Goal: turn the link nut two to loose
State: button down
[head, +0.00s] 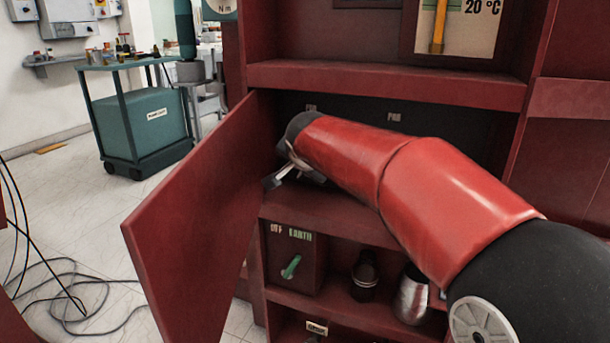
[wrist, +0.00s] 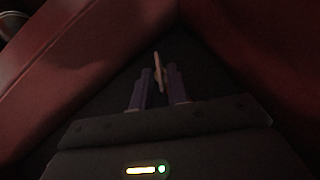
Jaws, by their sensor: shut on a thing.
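My gripper (wrist: 159,90) reaches into the dark compartment of the red cabinet (head: 385,73). In the wrist view its two purple-grey fingers are close together, shut on a thin, pale tan piece (wrist: 158,64) that sticks out past the fingertips. This piece looks like a link nut, but the dim light hides its full shape and I cannot read its number. In the head view my gripper (head: 283,176) shows only in part beside the open door, and my red arm covers much of the compartment. The nut does not show there.
The open red door (head: 205,215) stands close to the left of my gripper. Below is a shelf with an earth switch box (head: 295,258), a dark jar (head: 365,276) and a metal vessel (head: 411,296). A teal cart (head: 140,120) stands at the back left. Cables lie on the floor.

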jog(key=shift+w+a+r+n+g+h+p, duration=0.15)
jog(key=shift+n+g+h+p, duration=0.15)
jog(key=shift+h, duration=0.2)
jog(key=shift+s+a+n+g+h+p, duration=0.1)
jog(key=shift+n+g+h+p, duration=0.15)
jog(key=shift+h, duration=0.25)
jog(key=shift+n+h, duration=0.25)
jog(key=shift+h, duration=0.15)
jog(key=shift+g+p, duration=0.25)
jog(key=shift+p, duration=0.05)
jog(key=c, duration=1.6)
grip_release()
jog(key=shift+w, duration=0.1)
